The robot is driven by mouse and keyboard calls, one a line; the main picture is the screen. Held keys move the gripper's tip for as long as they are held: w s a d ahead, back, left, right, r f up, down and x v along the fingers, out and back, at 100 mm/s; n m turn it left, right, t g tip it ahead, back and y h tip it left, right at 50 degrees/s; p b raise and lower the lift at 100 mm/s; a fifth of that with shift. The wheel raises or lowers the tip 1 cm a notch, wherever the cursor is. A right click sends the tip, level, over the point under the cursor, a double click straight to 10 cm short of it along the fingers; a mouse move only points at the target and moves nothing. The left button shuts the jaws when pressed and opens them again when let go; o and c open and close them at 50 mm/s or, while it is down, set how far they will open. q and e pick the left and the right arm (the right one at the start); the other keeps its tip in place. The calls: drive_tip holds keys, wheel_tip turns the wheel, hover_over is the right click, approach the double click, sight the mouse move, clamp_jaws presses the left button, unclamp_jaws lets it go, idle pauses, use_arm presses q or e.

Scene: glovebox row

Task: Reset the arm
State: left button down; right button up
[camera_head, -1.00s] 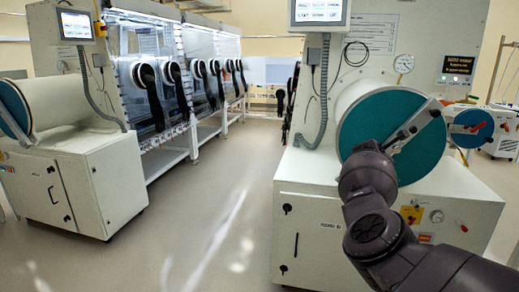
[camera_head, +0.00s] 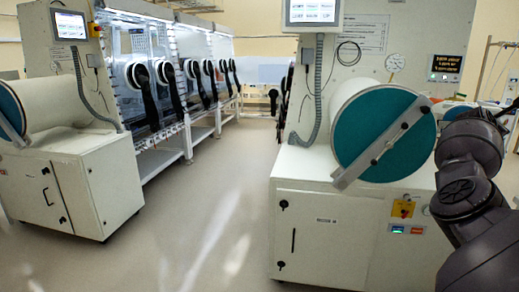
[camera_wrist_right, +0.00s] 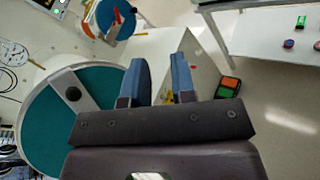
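My right arm (camera_head: 468,185) comes in from the lower right in the head view. It stands to the right of the teal round door (camera_head: 350,135), clear of its face in the picture. My right gripper (camera_wrist_right: 158,75) shows in the right wrist view. Its two blue fingers are apart with nothing between them. The teal door also shows in that view (camera_wrist_right: 60,130), to the left of the fingers. My left arm and left gripper are in no view.
The right white cabinet (camera_head: 325,225) carries the drum, a gauge (camera_head: 395,62) and a screen (camera_head: 313,12). A smaller drum with an orange and blue end (camera_wrist_right: 115,18) and a white table (camera_wrist_right: 275,35) stand nearby. The aisle floor (camera_head: 200,235) is clear.

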drive_tip(key=s+d+r+m+g+h, duration=0.2)
drive_tip(key=s+d+r, duration=0.3)
drive_tip(key=s+d, duration=0.45)
drive_tip(key=s+d+f+n+t+h, duration=0.2)
drive_tip(key=s+n+h, duration=0.4)
drive_tip(key=n, duration=0.6)
drive_tip(key=s+a+f+m+t+y, duration=0.2)
drive_tip(key=a+f+m+t+y, duration=0.4)
drive_tip(key=a+f+m+y, duration=0.75)
drive_tip(key=s+a+f+m+t+y, duration=0.2)
drive_tip(key=a+f+m+t+y, duration=0.35)
drive_tip(key=a+f+m, duration=0.85)
drive_tip(key=s+a+f+n+g+y, duration=0.1)
drive_tip(key=s+a+f+n+g, duration=0.15)
drive_tip(key=s+a+f, duration=0.45)
drive_tip(key=s+a+f+n+g+y, duration=0.1)
drive_tip(key=s+a+f+n+g, duration=0.15)
drive_tip(key=s+f, duration=0.75)
drive_tip(key=s+a+f+n+g+y, duration=0.1)
drive_tip(key=s+a+f+g, duration=0.3)
drive_tip(key=s+f, duration=0.5)
drive_tip(key=a+m+t, duration=0.2)
drive_tip(key=a+m, duration=0.3)
drive_tip(key=a, duration=0.8)
drive_tip(key=shift+w+a, duration=0.15)
drive_tip(key=shift+w, duration=0.3)
